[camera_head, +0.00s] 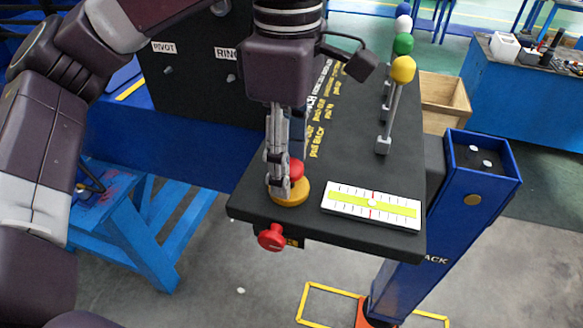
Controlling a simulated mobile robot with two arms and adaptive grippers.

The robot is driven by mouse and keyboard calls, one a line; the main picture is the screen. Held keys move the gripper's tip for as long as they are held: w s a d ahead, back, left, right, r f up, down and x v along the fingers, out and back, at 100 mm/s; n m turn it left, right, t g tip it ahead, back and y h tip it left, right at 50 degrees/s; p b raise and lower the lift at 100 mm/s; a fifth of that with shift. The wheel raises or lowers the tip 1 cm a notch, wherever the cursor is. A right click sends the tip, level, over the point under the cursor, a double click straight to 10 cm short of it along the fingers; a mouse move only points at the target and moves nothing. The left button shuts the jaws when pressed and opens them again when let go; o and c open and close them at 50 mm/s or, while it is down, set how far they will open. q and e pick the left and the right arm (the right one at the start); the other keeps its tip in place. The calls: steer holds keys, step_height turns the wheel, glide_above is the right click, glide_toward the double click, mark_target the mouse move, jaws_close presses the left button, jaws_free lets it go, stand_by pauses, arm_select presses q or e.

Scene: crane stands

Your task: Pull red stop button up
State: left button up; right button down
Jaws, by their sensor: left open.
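The red stop button (297,170) sits on a round yellow base (290,194) near the front left of a dark control panel (340,150). My left gripper (279,186) points down over the button, its fingers in front of it and hiding much of it. The gripper is open. I cannot tell whether a finger touches the button. My right gripper is not in the view.
A red knob (271,237) sticks out of the panel's front edge. A white and yellow level scale (371,206) lies right of the button. Levers with yellow (403,69), green (403,43) and other balls rise behind. A blue post (440,220) stands at right.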

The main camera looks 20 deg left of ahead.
arm_select(q)
steer(key=shift+r+p, duration=2.8)
steer(key=shift+r, duration=0.75)
